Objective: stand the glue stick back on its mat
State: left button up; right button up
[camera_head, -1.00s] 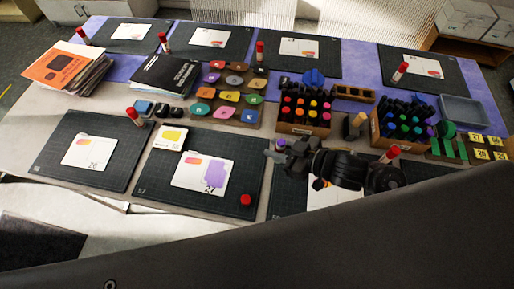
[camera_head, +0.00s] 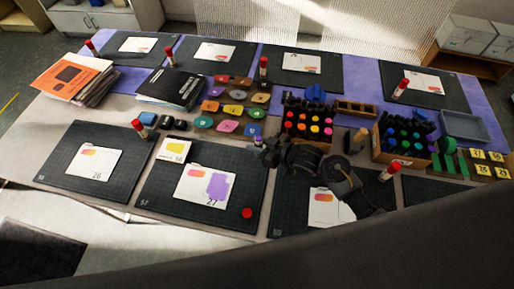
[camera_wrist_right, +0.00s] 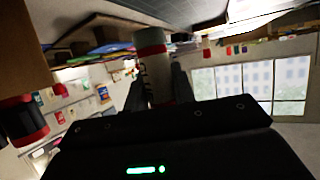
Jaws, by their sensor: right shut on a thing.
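My right gripper (camera_head: 264,152) is shut on a pale glue stick with a red band (camera_wrist_right: 152,52), which stands up between the fingers in the right wrist view. In the head view it is small and mostly hidden by the gripper. The gripper is above the far right corner of the dark mat with card 27 (camera_head: 165,200). A short red cap (camera_head: 247,213) sits on that mat's near right corner, apart from the gripper. My left gripper is not in view.
Other red-capped glue sticks stand on the surrounding mats, one at the right (camera_head: 390,172). Colored pads (camera_head: 231,111) and a marker box (camera_head: 306,142) lie just beyond the gripper. A blue-grey tray (camera_head: 464,125) is at far right.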

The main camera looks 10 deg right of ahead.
jog(key=shift+w+a+f+p, duration=0.15)
jog(key=shift+f+p, duration=0.3)
jog(key=shift+f, duration=1.3)
jog(key=shift+s+f+b, duration=0.2)
jog(key=shift+f+b, duration=0.2)
jog(key=shift+f, duration=0.35)
jog(key=shift+c, duration=0.4)
jog(key=o, duration=1)
jog(key=shift+s+f, duration=0.1)
jog(key=shift+f, duration=0.05)
jog(key=shift+r, duration=0.2)
jog(key=r+v, duration=0.1)
jog(key=v, duration=1.1)
jog(key=shift+w, duration=0.3)
jog(key=shift+r, duration=0.1)
